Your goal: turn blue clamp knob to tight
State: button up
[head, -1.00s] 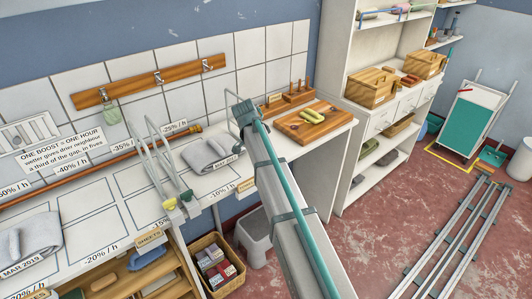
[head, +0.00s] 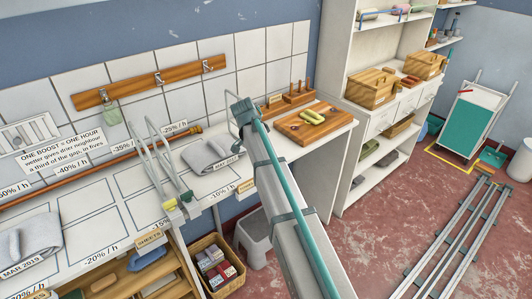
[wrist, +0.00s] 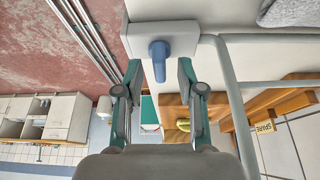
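In the wrist view a blue clamp knob (wrist: 159,59) sticks out from a pale grey block (wrist: 190,37), with its lever hanging down in the picture. My gripper (wrist: 159,73) is open. Its two teal and grey fingers stand left and right of the knob, with a visible gap on each side. Whether the tips reach as deep as the knob is hard to tell. In the head view I cannot make out the knob or the fingers; my arm (head: 290,210) covers that area.
A grey bent tube (wrist: 235,110) runs close to the right finger. The white workbench (head: 110,235) holds wire frames (head: 165,165) and a folded grey cloth (head: 205,157). A wooden board (head: 308,126) lies behind my arm. Floor rails (head: 455,240) lie at right.

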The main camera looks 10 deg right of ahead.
jog(key=v, duration=1.1)
jog(key=d+f+m+g+h+b, duration=0.1)
jog(key=d+f+b, duration=0.3)
jog(key=d+f, duration=0.35)
jog(key=s+d+f+n+g, duration=0.1)
jog(key=s+d+f, duration=0.2)
jog(key=f, duration=0.5)
jog(key=s+d+f+n+g, duration=0.1)
jog(key=s+d+f, duration=0.2)
jog(key=f, duration=0.5)
jog(key=s+a+f+n+g+y+p, duration=0.1)
jog(key=s+f+n, duration=0.2)
jog(key=s+f, duration=0.55)
jog(key=s+a+f+n+g+y, duration=0.1)
jog(key=s+a+f+n, duration=0.1)
jog(key=s+f, duration=0.65)
jog(key=s+a+f+n+g+y+p, duration=0.1)
jog(key=s+f, duration=0.3)
jog(key=s, duration=0.7)
jog(key=s+a+f+n+g+y+p, duration=0.1)
jog(key=s+a+f+n, duration=0.2)
jog(key=s, duration=0.8)
jog(key=s+a+f+n+g+y+p, duration=0.1)
jog(key=s+a+f+n, duration=0.1)
jog(key=s+f, duration=0.5)
jog(key=s, duration=0.4)
jog(key=shift+f+n+g, duration=0.2)
jog(key=shift+n+g, duration=0.2)
